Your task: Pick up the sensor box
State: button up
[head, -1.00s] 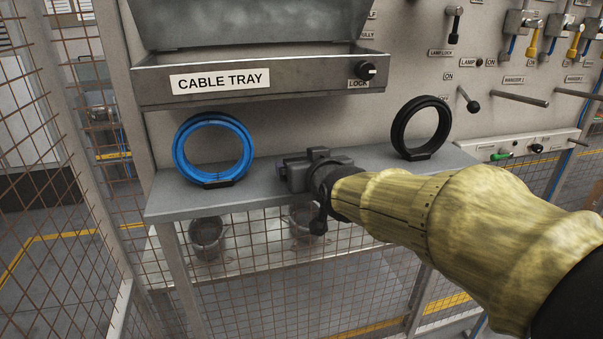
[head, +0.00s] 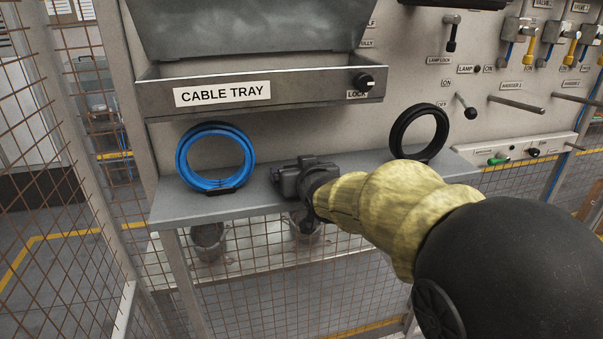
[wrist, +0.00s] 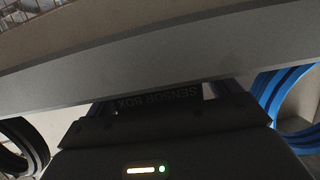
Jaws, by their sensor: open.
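The sensor box (wrist: 160,99) is a dark block with its name in upside-down letters, seen between the fingers of my gripper (wrist: 162,93) in the wrist view. In the head view my dark gripper (head: 303,178) is low over the middle of the grey shelf (head: 190,208), and hides most or all of the box. My gripper is open, with one finger on each side of the lettered face. I cannot tell whether the fingers touch the box.
A blue cable coil (head: 181,160) stands left on the shelf, a black coil (head: 443,130) right. The cable tray (head: 310,88) juts out above. A wire mesh fence (head: 75,250) flanks the left. Levers and rods (head: 515,106) stick out of the panel at right.

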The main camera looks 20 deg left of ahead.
dwell(0.3)
jog(key=c, duration=1.1)
jog(key=shift+o, duration=0.2)
jog(key=shift+r, duration=0.1)
